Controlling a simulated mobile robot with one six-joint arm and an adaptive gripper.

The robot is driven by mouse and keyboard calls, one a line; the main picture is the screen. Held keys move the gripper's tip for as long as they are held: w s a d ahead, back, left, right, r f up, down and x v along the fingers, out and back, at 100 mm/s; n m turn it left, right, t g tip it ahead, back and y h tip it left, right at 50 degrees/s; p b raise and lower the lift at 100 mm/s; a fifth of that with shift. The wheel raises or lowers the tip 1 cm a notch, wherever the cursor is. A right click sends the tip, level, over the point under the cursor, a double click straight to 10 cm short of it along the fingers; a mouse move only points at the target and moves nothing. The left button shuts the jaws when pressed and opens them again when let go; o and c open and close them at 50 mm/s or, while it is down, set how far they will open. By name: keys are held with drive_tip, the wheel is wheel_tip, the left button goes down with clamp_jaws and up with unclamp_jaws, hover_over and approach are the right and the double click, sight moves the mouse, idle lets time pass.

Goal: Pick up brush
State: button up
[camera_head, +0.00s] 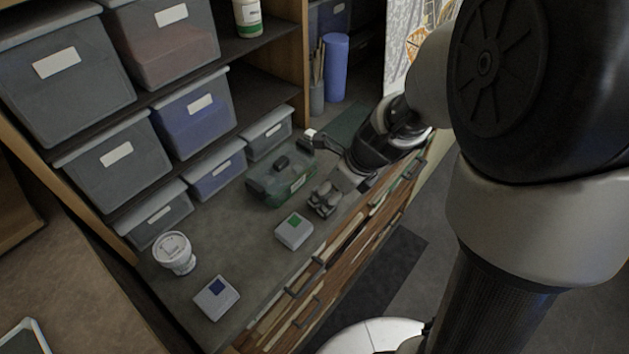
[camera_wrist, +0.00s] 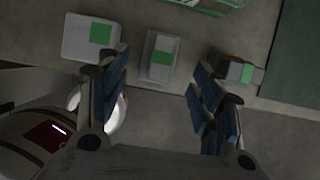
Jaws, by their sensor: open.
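My gripper (camera_head: 325,203) is low over the grey countertop (camera_head: 232,225), near its front edge. In the wrist view my gripper (camera_wrist: 159,72) has its two fingers wide apart with nothing held between them. A light grey block with a green patch (camera_wrist: 160,55) lies on the counter between and just beyond the fingertips. A smaller dark and grey piece with a green mark (camera_wrist: 240,71) lies by the right finger. I cannot tell for sure which of these is the brush. In the head view both are hidden or too small to make out.
A grey box with a green label (camera_head: 294,232) is close to my gripper. A green clear case (camera_head: 281,182) stands behind. A white tub (camera_head: 174,253) and a blue-labelled box (camera_head: 217,297) are at the left. Storage bins (camera_head: 188,127) line the back. Drawer handles project in front.

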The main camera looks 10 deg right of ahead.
sight(322, 200)
drive_tip(key=b+x, duration=0.1)
drive_tip(key=x, duration=0.2)
drive_tip(key=b+x, duration=0.2)
drive_tip(key=shift+w+a+f, duration=0.25)
drive_tip(key=shift+w+a, duration=0.05)
drive_tip(key=shift+r, duration=0.1)
drive_tip(key=c, duration=1.2)
drive_tip(key=shift+o, duration=0.2)
wheel_tip(322, 200, up, 20)
drive_tip(key=p, duration=0.9)
